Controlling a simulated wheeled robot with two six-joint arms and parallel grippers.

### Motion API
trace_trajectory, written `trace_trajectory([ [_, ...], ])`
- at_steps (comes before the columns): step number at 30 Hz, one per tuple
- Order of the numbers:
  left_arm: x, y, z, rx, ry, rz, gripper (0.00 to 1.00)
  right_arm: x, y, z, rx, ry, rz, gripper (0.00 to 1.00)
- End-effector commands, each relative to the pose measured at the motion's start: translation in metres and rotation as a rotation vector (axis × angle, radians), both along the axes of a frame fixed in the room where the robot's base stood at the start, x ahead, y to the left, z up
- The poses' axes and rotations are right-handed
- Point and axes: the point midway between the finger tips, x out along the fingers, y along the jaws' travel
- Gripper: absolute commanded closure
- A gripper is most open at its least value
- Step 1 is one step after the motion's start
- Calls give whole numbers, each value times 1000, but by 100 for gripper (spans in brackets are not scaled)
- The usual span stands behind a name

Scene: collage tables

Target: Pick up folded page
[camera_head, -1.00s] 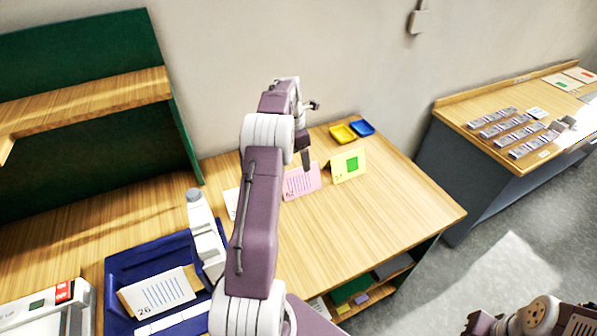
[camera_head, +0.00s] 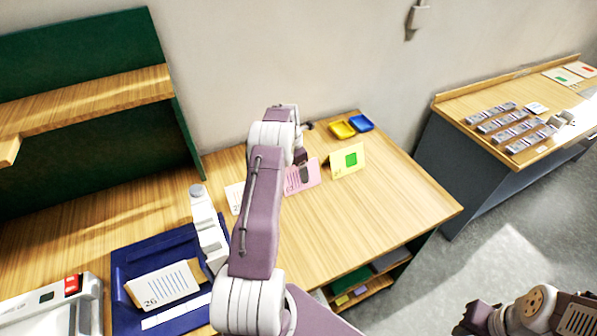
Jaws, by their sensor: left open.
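Several folded pages are in view. A pink one (camera_head: 298,187) with lines of print stands tent-like on the wooden table. A white one (camera_head: 234,198) is partly hidden behind my left arm. Another white one (camera_head: 162,286), marked 26, rests in the blue tray (camera_head: 117,268). My left gripper (camera_head: 306,174) is open at the pink page, with a dark finger in front of its face. I cannot tell whether it touches the page. My right gripper is not seen; only part of that arm shows at bottom right.
Small yellow (camera_head: 342,130) and blue (camera_head: 361,123) trays lie at the table's back. A white device (camera_head: 208,230) stands by the blue tray. A green-backed shelf (camera_head: 100,90) rises at left. The table's right part is clear. A side counter (camera_head: 475,107) holds several strips.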

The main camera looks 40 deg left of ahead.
Motion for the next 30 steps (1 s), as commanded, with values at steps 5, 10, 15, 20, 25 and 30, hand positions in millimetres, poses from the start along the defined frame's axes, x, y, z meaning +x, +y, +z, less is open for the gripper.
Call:
trace_trajectory([
  [5,0,0,0,0,-1,0,26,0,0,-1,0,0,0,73],
  [10,0,0,0,0,-1,0,74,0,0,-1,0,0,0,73],
  [15,0,0,0,0,-1,0,100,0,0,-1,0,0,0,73],
  [20,0,0,0,0,-1,0,100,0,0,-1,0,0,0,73],
  [25,0,0,0,0,-1,0,100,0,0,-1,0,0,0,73],
  [30,1,0,6,1,-3,0,100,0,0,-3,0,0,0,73],
])
